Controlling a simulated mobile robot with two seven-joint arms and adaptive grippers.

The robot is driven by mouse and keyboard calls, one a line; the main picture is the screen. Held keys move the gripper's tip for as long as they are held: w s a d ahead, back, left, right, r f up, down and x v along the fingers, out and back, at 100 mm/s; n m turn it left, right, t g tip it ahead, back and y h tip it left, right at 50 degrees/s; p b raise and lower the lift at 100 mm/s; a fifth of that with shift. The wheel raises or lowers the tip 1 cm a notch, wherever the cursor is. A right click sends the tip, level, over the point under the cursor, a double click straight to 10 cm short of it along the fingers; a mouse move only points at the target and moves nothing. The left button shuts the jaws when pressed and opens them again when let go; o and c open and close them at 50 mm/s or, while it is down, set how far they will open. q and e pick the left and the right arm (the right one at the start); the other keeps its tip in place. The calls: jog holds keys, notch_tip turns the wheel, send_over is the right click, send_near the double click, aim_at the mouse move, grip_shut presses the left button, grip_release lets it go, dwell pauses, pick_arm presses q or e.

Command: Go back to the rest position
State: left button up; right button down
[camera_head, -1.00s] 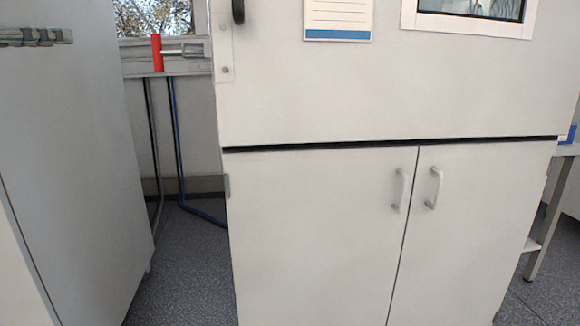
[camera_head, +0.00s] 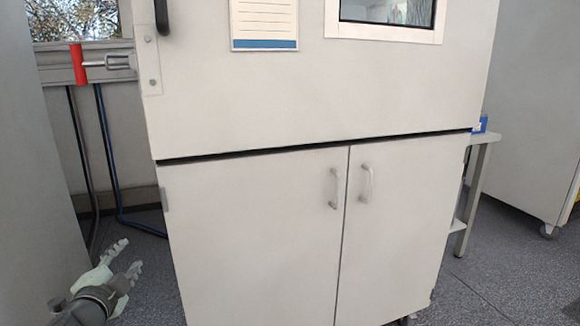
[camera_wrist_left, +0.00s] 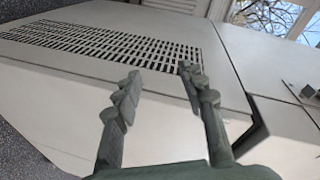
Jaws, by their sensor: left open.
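My left gripper (camera_head: 128,262) shows at the lower left of the head view, in front of the grey floor and left of the white cabinet (camera_head: 260,230). Its two pale fingers are apart with nothing between them. In the left wrist view the open fingers (camera_wrist_left: 158,84) point toward a pale cabinet with a slotted vent grille (camera_wrist_left: 110,42). I cannot tell how close the fingertips are to that surface. My right gripper is in neither view.
The white cabinet has two doors with handles (camera_head: 366,183). A grey cabinet side (camera_head: 30,200) stands at the left. A small table (camera_head: 478,140) with a blue item (camera_head: 481,124) stands at the right. Floor (camera_head: 500,270) is clear at the lower right.

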pick_arm(q)
jog(key=s+d+f+n+g, duration=0.2)
jog(key=s+f+n+g, duration=0.15)
jog(key=s+f, duration=0.6)
jog(key=s+d+f+n+g, duration=0.1)
jog(key=s+f+n+g, duration=0.4)
jog(key=f, duration=0.7)
jog(key=s+d+f+g, duration=0.2)
jog(key=s+f, duration=0.3)
jog(key=s, duration=0.3)
jog(key=s+d+f+n+g+h, duration=0.1)
jog(key=s+d+f, duration=0.3)
jog(key=s, duration=0.4)
jog(key=shift+s+f+g+h+p, duration=0.3)
jog(key=shift+s+f+g+p, duration=0.1)
jog(key=shift+g, duration=0.35)
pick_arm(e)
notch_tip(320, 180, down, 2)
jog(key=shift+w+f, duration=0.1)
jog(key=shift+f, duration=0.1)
pick_arm(q)
jog(key=shift+w, duration=0.1)
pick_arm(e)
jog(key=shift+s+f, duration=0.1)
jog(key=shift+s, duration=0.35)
pick_arm(q)
jog(key=shift+c, duration=0.3)
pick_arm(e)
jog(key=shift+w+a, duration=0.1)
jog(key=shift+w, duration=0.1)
